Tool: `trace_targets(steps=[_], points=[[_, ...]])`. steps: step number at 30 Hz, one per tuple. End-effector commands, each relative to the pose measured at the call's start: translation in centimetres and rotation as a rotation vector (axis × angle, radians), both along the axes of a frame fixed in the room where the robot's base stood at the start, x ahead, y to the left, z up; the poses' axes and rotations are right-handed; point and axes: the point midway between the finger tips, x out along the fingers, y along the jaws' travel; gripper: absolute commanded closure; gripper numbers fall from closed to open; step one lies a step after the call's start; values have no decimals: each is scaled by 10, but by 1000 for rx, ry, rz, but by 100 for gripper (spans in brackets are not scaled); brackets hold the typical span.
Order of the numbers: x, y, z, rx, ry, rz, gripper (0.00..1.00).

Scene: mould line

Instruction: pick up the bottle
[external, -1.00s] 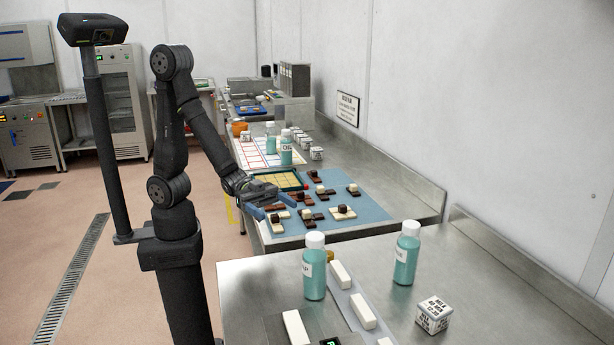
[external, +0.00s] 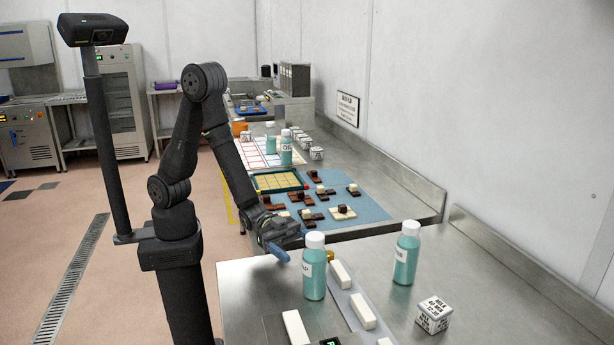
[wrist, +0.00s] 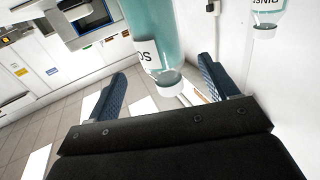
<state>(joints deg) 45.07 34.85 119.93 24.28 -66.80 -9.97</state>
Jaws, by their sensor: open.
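The bottle (external: 314,274) is teal with a white cap and a white label, upright on the near steel bench; its label is partly legible in the wrist view (wrist: 150,54). A similar teal bottle (external: 406,260) stands to its right and shows at the top right of the wrist view (wrist: 268,18). My gripper (external: 290,246) is open and empty, just left of and behind the first bottle. In the wrist view, the bottle's end lies between and ahead of my two blue fingers (wrist: 163,76). I cannot tell whether either finger touches it.
White blocks (external: 362,310) lie on a grey strip right beside the bottle. A printed white cube (external: 433,314) stands further right. Behind, a blue mat (external: 372,211) holds several chocolate pieces and a green-edged tray (external: 301,178). More bottles (external: 286,150) stand further back.

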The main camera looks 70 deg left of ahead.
Motion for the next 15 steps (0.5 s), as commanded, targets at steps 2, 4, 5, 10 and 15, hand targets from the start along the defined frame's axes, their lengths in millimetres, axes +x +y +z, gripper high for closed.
trace_targets(steps=[2,4,5,10,15], points=[[5,-12,0,0,0,-1,21],[8,-19,0,-1,0,0,21],[9,-21,0,0,0,0,21],[13,-31,1,0,0,0,21],[25,-54,2,-1,0,-1,21]])
